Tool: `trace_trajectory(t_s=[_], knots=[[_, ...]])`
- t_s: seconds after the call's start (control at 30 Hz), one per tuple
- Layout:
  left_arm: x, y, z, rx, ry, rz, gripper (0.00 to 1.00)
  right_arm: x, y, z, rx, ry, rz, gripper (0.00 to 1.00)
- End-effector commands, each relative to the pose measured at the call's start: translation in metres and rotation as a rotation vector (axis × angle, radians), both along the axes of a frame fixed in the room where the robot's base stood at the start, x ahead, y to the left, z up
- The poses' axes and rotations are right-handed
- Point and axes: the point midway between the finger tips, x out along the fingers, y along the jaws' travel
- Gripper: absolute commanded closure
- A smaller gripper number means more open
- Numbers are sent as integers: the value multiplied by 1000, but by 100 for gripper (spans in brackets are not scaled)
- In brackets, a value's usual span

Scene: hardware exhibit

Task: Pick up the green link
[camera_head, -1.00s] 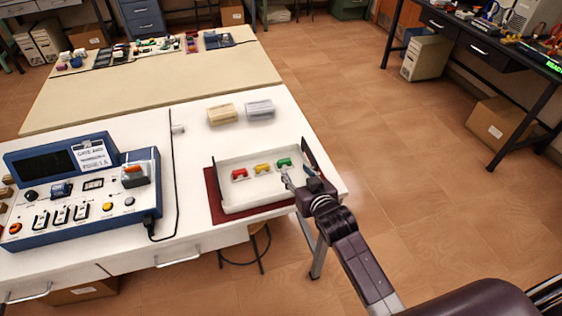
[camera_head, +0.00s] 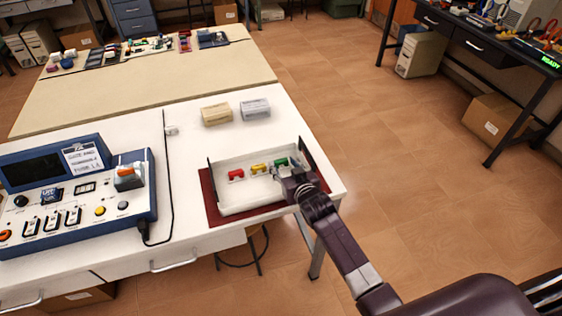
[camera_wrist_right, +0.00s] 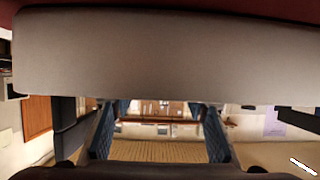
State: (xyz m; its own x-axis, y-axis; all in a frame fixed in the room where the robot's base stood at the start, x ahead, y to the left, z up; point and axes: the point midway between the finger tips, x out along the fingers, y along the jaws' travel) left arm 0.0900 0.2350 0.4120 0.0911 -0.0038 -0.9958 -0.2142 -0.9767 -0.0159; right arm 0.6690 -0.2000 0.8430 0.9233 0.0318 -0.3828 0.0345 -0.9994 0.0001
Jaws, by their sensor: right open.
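The green link (camera_head: 281,162) lies in a white shallow tray (camera_head: 247,207) at the table's right end, at the right of a row with a yellow link (camera_head: 259,168) and a red link (camera_head: 236,174). My right gripper (camera_head: 285,171) is open over the tray, just in front of the green link, and partly hides it. I cannot tell whether they touch. In the right wrist view its two fingers (camera_wrist_right: 158,138) stand apart, with no link visible between them. My left gripper is not in view.
The tray rests on a dark red mat (camera_head: 208,198), with dark upright pieces at its sides. A blue-and-white console (camera_head: 110,218) stands to the left. A beige block (camera_head: 216,114) and a grey block (camera_head: 255,109) lie behind the tray.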

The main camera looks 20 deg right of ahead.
Motion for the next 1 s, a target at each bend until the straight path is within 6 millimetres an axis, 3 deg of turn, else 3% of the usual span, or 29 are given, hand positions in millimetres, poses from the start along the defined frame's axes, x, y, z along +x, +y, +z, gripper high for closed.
trace_trajectory(t_s=[0.4, 0.67, 1.0], knots=[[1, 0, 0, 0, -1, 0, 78, 11, 1, -5, 0, 0, 0, 58], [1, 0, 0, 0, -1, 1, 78, 10, 0, -5, 0, 0, 0, 84], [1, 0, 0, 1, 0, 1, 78, 11, 0, -1, 0, 0, 0, 84]])
